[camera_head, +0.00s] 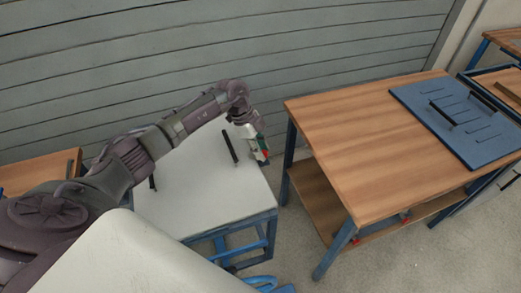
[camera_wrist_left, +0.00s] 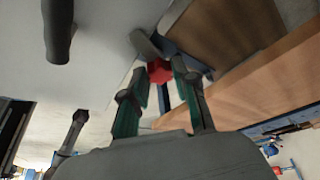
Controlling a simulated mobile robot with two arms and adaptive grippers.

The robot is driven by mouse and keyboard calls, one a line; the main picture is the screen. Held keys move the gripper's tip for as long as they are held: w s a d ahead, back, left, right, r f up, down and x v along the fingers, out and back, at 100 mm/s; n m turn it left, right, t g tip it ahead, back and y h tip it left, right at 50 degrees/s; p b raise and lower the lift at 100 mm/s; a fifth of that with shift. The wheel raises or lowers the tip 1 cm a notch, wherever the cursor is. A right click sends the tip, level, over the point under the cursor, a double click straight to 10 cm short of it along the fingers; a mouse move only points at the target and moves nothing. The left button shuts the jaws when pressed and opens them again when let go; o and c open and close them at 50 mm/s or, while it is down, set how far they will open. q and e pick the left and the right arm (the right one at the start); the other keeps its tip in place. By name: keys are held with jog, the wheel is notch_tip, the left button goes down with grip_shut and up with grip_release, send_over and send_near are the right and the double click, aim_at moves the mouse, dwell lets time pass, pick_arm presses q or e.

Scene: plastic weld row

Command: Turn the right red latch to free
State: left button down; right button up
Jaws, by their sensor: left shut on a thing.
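The red latch (camera_wrist_left: 159,71) shows in the left wrist view at the edge of a pale grey panel, between my fingertips. Its base is partly hidden. My left gripper (camera_wrist_left: 161,84) has green-padded fingers on both sides of the latch and is shut on it. In the head view my left gripper (camera_head: 262,153) points down at the right edge of the white-topped cart (camera_head: 200,205), and a bit of red shows by its fingers. My right gripper is in neither view.
Black upright handles stand on the white top, one (camera_head: 230,147) close to my left gripper. A wooden table (camera_head: 350,130) with a blue slotted board (camera_head: 425,110) stands to the right, across a narrow gap of floor. A slatted grey wall (camera_head: 200,50) is behind.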

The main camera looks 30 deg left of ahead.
pick_arm(q)
jog(key=m, duration=0.1)
jog(key=m+g+b, duration=0.1)
jog(key=m, duration=0.1)
jog(key=shift+w, duration=0.25)
jog(key=m+b, duration=0.1)
jog(key=m+g+b, duration=0.1)
jog(key=m, duration=0.1)
jog(key=shift+w+f+m+g+y, duration=0.1)
jog(key=shift+m+g+y, duration=0.2)
jog(key=m+g+b, duration=0.1)
jog(key=m+b, duration=0.2)
jog(key=m, duration=0.1)
jog(key=shift+w+d+y, duration=0.1)
jog(key=shift+d+y, duration=0.05)
jog(key=shift+y, duration=0.25)
jog(key=shift+m+g+y+b, duration=0.4)
jog(key=shift+m+b, duration=0.15)
jog(key=shift+m, duration=0.65)
jog(key=c, duration=0.9)
grip_release()
jog(key=shift+d, duration=0.1)
jog(key=v, duration=1.2)
jog(key=shift+w, duration=0.15)
